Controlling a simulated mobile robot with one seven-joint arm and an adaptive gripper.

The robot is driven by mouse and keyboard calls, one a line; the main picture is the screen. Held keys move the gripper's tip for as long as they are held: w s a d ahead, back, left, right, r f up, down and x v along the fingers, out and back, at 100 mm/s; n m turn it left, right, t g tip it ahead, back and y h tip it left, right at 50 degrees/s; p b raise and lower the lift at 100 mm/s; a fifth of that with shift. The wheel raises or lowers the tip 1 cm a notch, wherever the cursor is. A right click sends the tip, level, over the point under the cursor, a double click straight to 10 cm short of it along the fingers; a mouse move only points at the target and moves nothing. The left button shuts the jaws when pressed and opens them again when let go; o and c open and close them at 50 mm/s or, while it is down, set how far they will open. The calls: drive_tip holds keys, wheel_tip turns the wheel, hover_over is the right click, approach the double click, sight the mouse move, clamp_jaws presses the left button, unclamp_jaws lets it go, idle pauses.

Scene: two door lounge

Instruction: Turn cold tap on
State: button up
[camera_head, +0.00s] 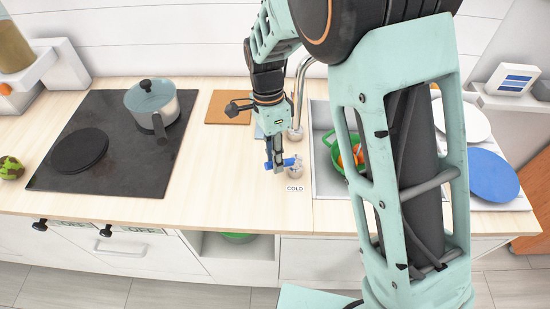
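The cold tap has a blue lever (289,162) on a round metal base (296,172). It stands on the wooden counter left of the sink, just behind a white label reading COLD (295,188). The lever points left. My gripper (274,166) points down at the left end of the lever, touching it or very close. I cannot tell whether the fingers are around the lever or beside it, or how far apart they are. The curved metal spout (301,85) rises behind, partly hidden by my arm. No water is visible.
The sink (326,182) holds a green colander (345,150) and is partly hidden by my arm. A blue plate (493,176) lies at the right. A black cooktop (115,165) with a lidded pot (150,105) is at the left. A wooden board (228,108) lies behind. The counter left of my gripper is clear.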

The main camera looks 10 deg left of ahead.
drive_tip(key=shift+o, duration=1.3)
drive_tip(key=shift+r, duration=0.1)
wheel_tip(320, 180, up, 12)
drive_tip(key=w+a, duration=0.1)
drive_tip(key=shift+w+a+f, duration=0.15)
drive_tip(key=shift+w+f, duration=0.05)
drive_tip(key=shift+w, duration=0.2)
